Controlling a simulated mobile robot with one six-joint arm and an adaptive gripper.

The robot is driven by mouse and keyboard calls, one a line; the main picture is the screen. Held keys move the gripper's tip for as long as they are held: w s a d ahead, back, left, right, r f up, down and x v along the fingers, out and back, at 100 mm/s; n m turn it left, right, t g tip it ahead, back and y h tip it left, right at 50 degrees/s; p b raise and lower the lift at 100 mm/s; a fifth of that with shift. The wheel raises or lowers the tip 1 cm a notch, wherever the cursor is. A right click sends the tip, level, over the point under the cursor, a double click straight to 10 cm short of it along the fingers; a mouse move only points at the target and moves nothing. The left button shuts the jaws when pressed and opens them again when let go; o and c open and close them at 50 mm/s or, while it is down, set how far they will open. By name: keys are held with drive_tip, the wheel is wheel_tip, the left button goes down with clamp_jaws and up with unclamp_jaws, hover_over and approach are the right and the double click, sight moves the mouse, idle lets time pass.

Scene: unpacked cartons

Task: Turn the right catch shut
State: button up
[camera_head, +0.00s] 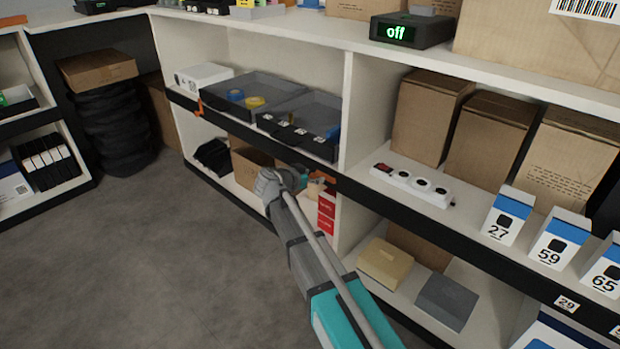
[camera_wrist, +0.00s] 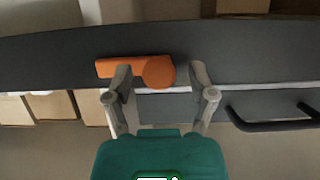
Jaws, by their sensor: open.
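The right catch is orange, with a round end and a flat tab, on the dark shelf edge strip (camera_wrist: 60,50). In the wrist view the catch (camera_wrist: 158,70) lies along the strip, tab pointing left; in the head view it (camera_head: 323,176) shows partly behind my gripper. My gripper (camera_wrist: 160,78) is open and empty. One finger overlaps the tab in the picture, the other is right of the round end; I cannot tell whether they touch. The left catch (camera_head: 198,106), also orange, stands upright at the far end of the strip.
Two dark shallow trays (camera_head: 294,140) stand on the shelf behind the strip. A black handle (camera_wrist: 275,122) is close to my right finger in the wrist view. A power strip (camera_head: 412,184) and cartons (camera_head: 433,115) are to the right. The floor (camera_head: 150,250) at left is clear.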

clamp_jaws()
drive_tip(key=shift+a, duration=0.15)
